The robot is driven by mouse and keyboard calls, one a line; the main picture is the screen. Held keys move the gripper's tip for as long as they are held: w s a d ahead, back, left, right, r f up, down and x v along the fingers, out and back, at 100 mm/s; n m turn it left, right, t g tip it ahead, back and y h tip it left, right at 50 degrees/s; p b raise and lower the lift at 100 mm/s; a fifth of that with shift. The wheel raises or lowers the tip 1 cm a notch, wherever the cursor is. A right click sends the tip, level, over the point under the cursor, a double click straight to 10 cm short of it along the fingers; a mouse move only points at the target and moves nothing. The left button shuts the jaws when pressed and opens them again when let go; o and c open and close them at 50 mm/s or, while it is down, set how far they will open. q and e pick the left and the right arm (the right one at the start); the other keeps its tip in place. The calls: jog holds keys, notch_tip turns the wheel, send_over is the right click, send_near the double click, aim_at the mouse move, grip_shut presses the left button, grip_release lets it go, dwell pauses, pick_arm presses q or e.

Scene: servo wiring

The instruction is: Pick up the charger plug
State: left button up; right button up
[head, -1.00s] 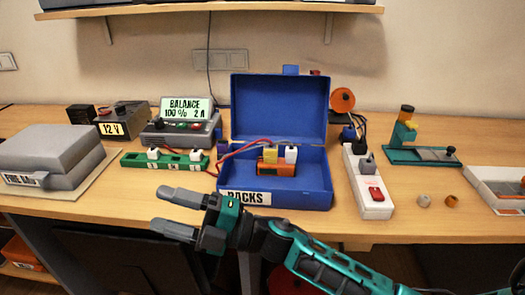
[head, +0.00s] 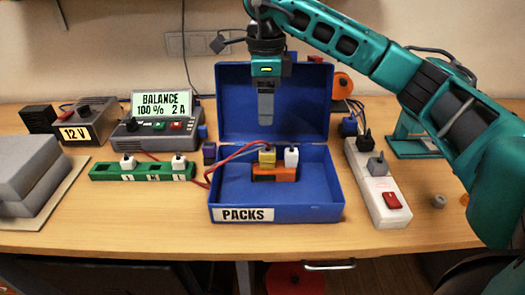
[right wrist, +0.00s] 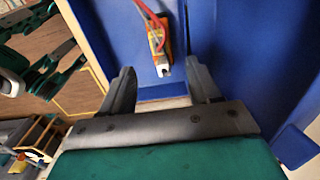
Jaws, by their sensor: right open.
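A grey plug (head: 376,166) and a black plug (head: 365,141) sit in the white power strip (head: 378,205) at the right. In the open blue box (head: 325,207), an orange pack (head: 270,174) carries a yellow connector (head: 267,155) and a white connector (head: 291,156). I cannot tell for certain which is the charger plug. My right gripper (head: 266,115) hangs fingers down above the blue box, apart from the pack. In the right wrist view its fingers (right wrist: 162,68) are open and empty, with the orange pack (right wrist: 158,42) beyond them. My left gripper is out of view.
The charger (head: 150,135) with its BALANCE display stands at the back left, near a green strip (head: 138,173) and a 12 V unit (head: 80,128). A grey case (head: 30,170) fills the far left. The raised box lid (head: 235,110) stands behind my gripper.

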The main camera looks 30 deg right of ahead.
aim_at(268, 150)
notch_tip(268, 150, down, 7)
jog(key=shift+s+r, duration=0.15)
notch_tip(268, 150, down, 6)
jog(key=shift+s+d+r, duration=0.1)
jog(key=shift+d+r, duration=0.05)
jog(key=shift+r, duration=0.05)
jog(key=c, duration=0.3)
jog(key=shift+r, duration=0.1)
jog(key=c, duration=0.8)
jog(key=shift+c, duration=0.2)
